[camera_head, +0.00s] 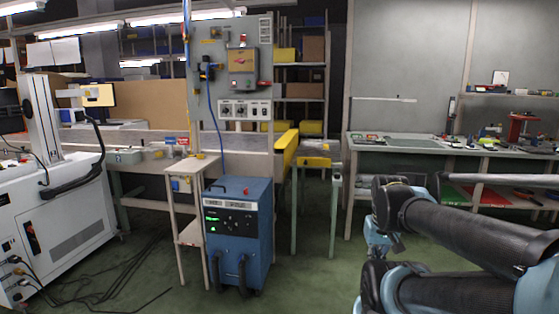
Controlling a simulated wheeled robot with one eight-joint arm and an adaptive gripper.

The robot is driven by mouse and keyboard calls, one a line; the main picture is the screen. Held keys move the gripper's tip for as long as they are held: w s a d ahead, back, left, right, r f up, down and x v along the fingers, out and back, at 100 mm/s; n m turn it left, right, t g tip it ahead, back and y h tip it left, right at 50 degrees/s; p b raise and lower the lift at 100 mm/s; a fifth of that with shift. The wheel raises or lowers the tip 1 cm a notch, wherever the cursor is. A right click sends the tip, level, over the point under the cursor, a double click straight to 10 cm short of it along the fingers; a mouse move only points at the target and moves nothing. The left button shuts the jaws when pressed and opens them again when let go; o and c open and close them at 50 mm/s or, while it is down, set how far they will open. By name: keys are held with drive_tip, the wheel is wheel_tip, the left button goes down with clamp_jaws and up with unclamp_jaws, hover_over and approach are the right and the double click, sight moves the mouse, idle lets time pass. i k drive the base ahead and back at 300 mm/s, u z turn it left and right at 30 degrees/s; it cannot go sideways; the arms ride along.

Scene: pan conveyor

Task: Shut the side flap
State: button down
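No part in view is clearly marked as the side flap. My arm's dark links fill the lower right, apart from the yellow parts in the picture. My gripper is not in view.
A blue cabinet (238,222) with hoses stands before the bench, under a grey control panel (232,60). A white machine (60,200) is at the left, with cables on the floor. A workbench (400,148) with tools stands at the right. Green floor (300,285) is clear in front.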

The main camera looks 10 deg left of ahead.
sight(313, 164)
drive_tip(key=z, duration=0.1)
drive_tip(key=i, duration=1.3)
drive_tip(key=z, duration=0.5)
